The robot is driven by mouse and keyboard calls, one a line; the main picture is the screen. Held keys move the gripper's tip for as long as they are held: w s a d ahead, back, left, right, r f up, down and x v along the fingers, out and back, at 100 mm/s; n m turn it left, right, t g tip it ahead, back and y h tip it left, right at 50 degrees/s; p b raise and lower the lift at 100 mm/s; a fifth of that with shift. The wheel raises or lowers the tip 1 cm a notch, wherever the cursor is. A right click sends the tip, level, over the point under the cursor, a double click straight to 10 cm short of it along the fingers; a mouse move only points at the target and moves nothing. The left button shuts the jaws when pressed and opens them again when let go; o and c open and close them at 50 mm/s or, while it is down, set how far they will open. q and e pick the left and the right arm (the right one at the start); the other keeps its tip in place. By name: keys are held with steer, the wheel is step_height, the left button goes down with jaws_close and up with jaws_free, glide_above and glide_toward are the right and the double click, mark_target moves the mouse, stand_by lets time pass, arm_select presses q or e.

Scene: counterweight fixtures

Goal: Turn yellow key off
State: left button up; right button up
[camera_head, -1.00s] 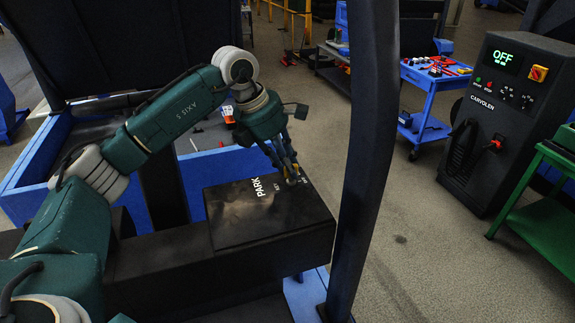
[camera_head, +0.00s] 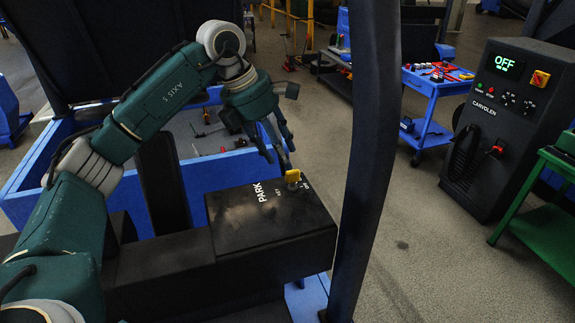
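The yellow key (camera_head: 293,178) stands upright on top of a black box (camera_head: 268,222), near its far right corner. White lettering, including "PARK", is on the box top beside the key. My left gripper (camera_head: 284,160) points down just above and behind the key, with its fingertips close to it. I cannot tell whether the fingers touch the key, and their gap is hard to make out. The key's bow shows clear of the fingers. My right gripper is not in view.
A dark post (camera_head: 366,150) rises just right of the box. A blue bin (camera_head: 85,150) with loose tools lies behind my arm. A blue tool cart (camera_head: 432,88), a black "CARVOLEN" cabinet (camera_head: 485,150) reading "OFF" and a green bench (camera_head: 545,210) stand to the right, with open floor between.

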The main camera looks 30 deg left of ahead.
arm_select(q)
steer(key=v, duration=0.6)
steer(key=shift+f, duration=0.1)
stand_by(0.4)
